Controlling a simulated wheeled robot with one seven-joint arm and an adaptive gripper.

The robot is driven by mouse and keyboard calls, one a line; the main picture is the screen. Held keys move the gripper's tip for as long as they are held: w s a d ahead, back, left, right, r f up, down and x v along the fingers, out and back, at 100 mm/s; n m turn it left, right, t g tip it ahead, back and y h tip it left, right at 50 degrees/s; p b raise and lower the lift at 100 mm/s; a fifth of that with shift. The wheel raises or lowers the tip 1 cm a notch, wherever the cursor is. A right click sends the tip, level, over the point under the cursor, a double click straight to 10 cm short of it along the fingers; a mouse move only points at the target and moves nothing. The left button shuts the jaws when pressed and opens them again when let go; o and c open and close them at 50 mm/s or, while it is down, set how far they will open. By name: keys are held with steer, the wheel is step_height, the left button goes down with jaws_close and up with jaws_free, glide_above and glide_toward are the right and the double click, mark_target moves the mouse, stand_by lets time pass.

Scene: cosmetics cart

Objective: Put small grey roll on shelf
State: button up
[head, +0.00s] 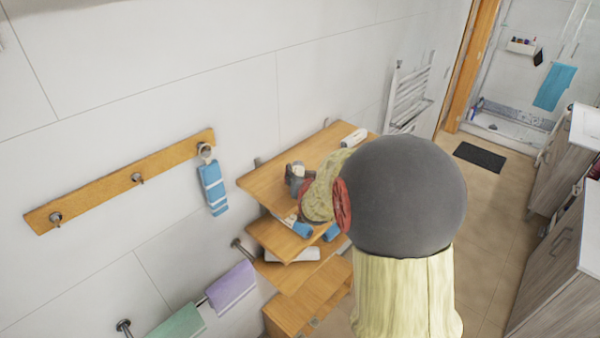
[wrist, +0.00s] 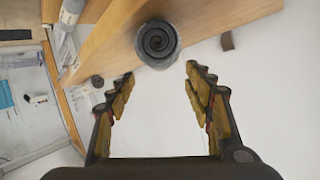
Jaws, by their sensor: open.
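The small grey roll (wrist: 157,43) shows end-on in the wrist view, with a dark spiral at its centre. It is at the edge of the wooden shelf (wrist: 205,22), just ahead of and between my open fingertips. My gripper (wrist: 160,76) is open, with nothing between its fingers. In the head view, the shelf unit (head: 262,184) stands against the wall. My arm hides part of its top board, and a grey shape (head: 296,184) there looks like the roll, partly hidden.
A white rolled item (head: 354,137) lies at the top board's far end. Blue rolls (head: 302,229) and a folded white towel (head: 292,254) are on lower boards. A hook rail (head: 120,183) with a blue towel (head: 212,188) is left. The floor at right is open.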

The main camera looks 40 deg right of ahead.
steer(key=v, duration=0.3)
steer(key=shift+s+a+r, duration=0.1)
steer(key=shift+s+a, duration=0.05)
steer(key=shift+s, duration=0.05)
steer(key=s+a+r+n+g+y, duration=0.1)
steer(key=s+a+r+n+y, duration=0.2)
steer(key=a, duration=0.8)
steer(key=s+a+r+n+g+y, duration=0.1)
steer(key=s+a+r+n+y, duration=0.2)
steer(key=a, duration=0.9)
steer(key=s+a+n+g+y, duration=0.1)
steer(key=s+a+n, duration=0.1)
steer(key=s+a, duration=0.3)
steer(key=s+a+n+g, duration=0.1)
steer(key=s+a, duration=0.4)
steer(key=s, duration=0.6)
steer(key=shift+s+r+n+g+y, duration=0.2)
steer(key=shift+s+n+g+y, duration=0.15)
steer(key=shift+g, duration=0.45)
steer(key=shift+f+b, duration=0.1)
steer(key=shift+b, duration=0.2)
